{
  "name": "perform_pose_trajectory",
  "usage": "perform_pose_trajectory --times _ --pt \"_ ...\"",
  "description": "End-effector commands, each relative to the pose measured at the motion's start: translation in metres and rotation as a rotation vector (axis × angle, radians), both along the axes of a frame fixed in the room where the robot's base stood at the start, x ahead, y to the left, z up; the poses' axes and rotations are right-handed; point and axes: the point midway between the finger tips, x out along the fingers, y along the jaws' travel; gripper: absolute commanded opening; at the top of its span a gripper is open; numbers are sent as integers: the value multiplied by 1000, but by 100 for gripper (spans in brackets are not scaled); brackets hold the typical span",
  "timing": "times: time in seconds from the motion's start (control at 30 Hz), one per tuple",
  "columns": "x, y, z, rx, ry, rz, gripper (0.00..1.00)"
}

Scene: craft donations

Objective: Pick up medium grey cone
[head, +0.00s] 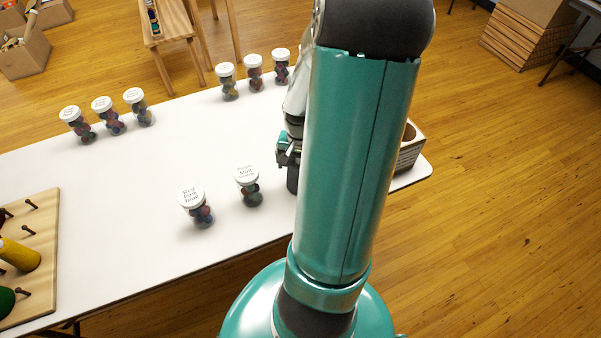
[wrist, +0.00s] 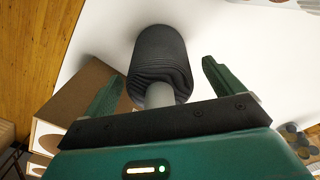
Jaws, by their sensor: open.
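In the wrist view a dark grey cone (wrist: 160,55) of wound thread, with a paler grey core, is on the white table. It lies between and slightly beyond the fingertips of my gripper (wrist: 162,70). The green fingers are spread wide, one on each side of it, and I see no contact. In the head view my gripper (head: 285,152) is low over the table, partly behind my arm. A dark sliver of the cone (head: 292,181) shows just below it; my arm hides the rest.
White-lidded jars stand near, such as one left of the cone (head: 248,188) and another (head: 196,207); several more stand along the far edge. A box (head: 412,148) sits at the table's right end. A wooden peg board (head: 45,235) is at left. The table's middle is clear.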

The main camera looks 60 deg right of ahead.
Motion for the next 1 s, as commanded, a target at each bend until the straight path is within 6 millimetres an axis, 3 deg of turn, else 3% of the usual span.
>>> perform_pose_trajectory --times 0.03,0.2,0.3,0.63,1.0 --pt "0 0 0 0 0 0 87" --pt "0 0 0 1 0 0 54" --pt "0 0 0 0 0 0 40" --pt "0 -1 9 -3 1 0 40" --pt "1 -1 77 -5 -1 1 40"
